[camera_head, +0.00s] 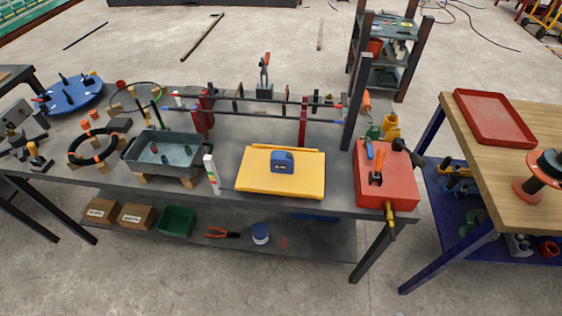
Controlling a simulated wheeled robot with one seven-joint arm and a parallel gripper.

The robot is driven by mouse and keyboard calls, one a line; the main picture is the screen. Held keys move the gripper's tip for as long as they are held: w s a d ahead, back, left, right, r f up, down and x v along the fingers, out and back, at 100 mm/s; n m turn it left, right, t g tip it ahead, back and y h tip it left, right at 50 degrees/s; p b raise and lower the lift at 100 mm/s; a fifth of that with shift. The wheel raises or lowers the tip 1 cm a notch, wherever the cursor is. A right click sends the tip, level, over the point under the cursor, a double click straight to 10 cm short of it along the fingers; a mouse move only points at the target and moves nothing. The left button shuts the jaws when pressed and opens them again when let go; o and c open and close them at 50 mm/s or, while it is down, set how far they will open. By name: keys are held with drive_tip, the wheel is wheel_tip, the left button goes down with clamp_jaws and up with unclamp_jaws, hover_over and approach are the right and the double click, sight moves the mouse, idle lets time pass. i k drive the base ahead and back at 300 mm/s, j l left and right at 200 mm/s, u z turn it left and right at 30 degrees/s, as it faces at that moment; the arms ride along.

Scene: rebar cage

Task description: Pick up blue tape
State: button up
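A small blue tape (282,162), which looks like a tape measure with a dark label on its front, sits on top of a flat yellow case (257,180). The case lies near the front middle of the long grey table (333,197). The tape looks upright, with nothing touching its sides. A round blue and white item (260,233), perhaps a roll, stands on the shelf under the table. My gripper is not in view.
A grey tray (131,154) and a white upright bottle (211,170) stand left of the case. A red box (400,190) with tools on it is to the right. A rebar frame (303,122) stands behind. A wooden table (500,180) is at right.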

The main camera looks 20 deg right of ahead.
sight(281, 162)
drive_tip(key=i+j+u, duration=0.55)
drive_tip(key=u, duration=0.2)
